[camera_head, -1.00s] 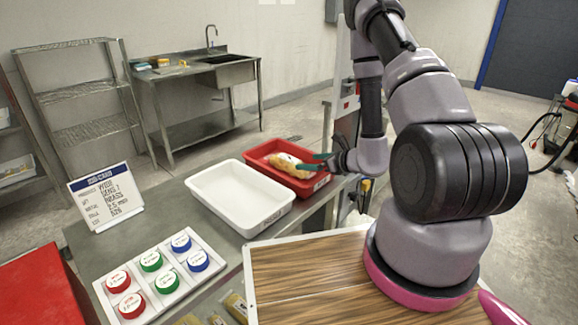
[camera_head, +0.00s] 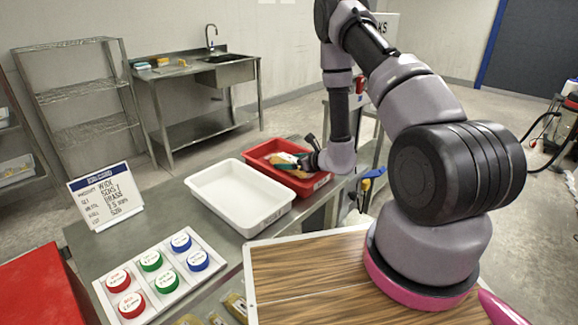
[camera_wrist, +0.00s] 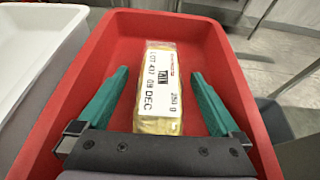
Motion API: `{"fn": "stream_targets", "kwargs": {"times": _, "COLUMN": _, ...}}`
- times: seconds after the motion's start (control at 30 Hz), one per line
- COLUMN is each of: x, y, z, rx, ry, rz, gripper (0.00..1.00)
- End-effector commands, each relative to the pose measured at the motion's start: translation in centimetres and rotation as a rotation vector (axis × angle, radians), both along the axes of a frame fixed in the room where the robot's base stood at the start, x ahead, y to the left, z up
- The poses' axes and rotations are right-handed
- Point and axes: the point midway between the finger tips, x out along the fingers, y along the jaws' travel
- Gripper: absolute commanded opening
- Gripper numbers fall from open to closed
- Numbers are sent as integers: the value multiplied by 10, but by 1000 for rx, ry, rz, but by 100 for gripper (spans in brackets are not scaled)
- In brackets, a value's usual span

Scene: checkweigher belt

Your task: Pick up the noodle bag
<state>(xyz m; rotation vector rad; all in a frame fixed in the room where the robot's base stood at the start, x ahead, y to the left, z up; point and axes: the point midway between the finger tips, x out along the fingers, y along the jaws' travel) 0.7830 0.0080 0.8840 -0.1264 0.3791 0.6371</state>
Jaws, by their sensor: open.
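The noodle bag (camera_wrist: 160,92) lies in the red tray (camera_wrist: 84,88), a yellowish pack with a white printed label in the wrist view. In the head view the bag (camera_head: 284,159) shows only partly behind my gripper, inside the red tray (camera_head: 262,149). My gripper (camera_wrist: 160,84) is open, with one green finger on each side of the bag and a gap between each finger and the bag. In the head view my gripper (camera_head: 298,163) is low over the red tray.
An empty white tray (camera_head: 213,206) stands left of the red tray. A rack of red, green and blue capped pots (camera_head: 160,262) and a sign card (camera_head: 105,197) stand on the steel table. Several yellowish packs (camera_head: 236,305) lie at the table's front edge.

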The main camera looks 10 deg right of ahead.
Motion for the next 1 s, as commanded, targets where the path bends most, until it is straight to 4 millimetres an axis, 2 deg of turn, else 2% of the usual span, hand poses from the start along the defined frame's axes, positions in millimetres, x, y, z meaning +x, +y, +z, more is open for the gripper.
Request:
{"fn": "stream_targets", "kwargs": {"times": 0.07, "x": 0, "y": 0, "z": 0, "rx": 0, "ry": 0, "rz": 0, "gripper": 96}}
{"fn": "stream_targets", "kwargs": {"times": 0.1, "x": 0, "y": 0, "z": 0, "rx": 0, "ry": 0, "rz": 0, "gripper": 81}}
{"fn": "stream_targets", "kwargs": {"times": 0.27, "x": 0, "y": 0, "z": 0, "rx": 0, "ry": 0, "rz": 0, "gripper": 20}}
{"fn": "stream_targets", "kwargs": {"times": 0.3, "x": 0, "y": 0, "z": 0, "rx": 0, "ry": 0, "rz": 0, "gripper": 4}}
{"fn": "stream_targets", "kwargs": {"times": 0.33, "x": 0, "y": 0, "z": 0, "rx": 0, "ry": 0, "rz": 0, "gripper": 0}}
{"fn": "stream_targets", "kwargs": {"times": 0.57, "x": 0, "y": 0, "z": 1, "rx": 0, "ry": -1, "rz": 0, "gripper": 0}}
{"fn": "stream_targets", "kwargs": {"times": 0.73, "x": 0, "y": 0, "z": 10, "rx": 0, "ry": -2, "rz": 0, "gripper": 0}}
{"fn": "stream_targets", "kwargs": {"times": 1.0, "x": 1, "y": 0, "z": 52, "rx": 0, "ry": -5, "rz": 0, "gripper": 0}}
